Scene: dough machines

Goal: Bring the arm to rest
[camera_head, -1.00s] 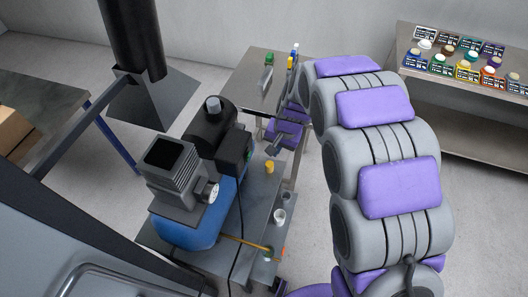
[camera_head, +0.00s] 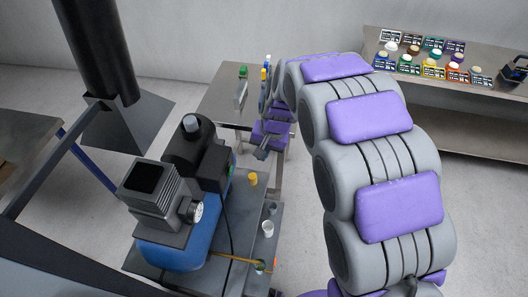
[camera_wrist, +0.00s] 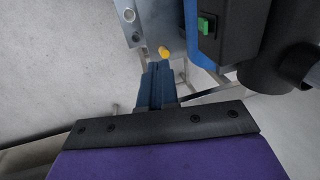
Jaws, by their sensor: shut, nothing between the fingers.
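My arm, grey with purple pads, arches from the lower right of the head view toward the middle. My gripper (camera_head: 261,154) is at its far end, shut and empty, over the floor side of the machine's metal stand (camera_head: 240,205). In the wrist view my gripper (camera_wrist: 161,66) shows as blue closed fingers pointing away from the dark mounting bar. A yellow cup (camera_wrist: 165,52) appears just beyond the fingertips there, apparently apart from them. The yellow cup (camera_head: 253,179) stands on the stand in the head view, below my gripper.
A blue and black machine (camera_head: 180,215) stands left of my arm. A white cup (camera_head: 267,229) is on its stand. A steel table (camera_head: 225,110) with bottles is behind. A shelf table (camera_head: 470,105) with several colored jars stands at right. Open floor lies between.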

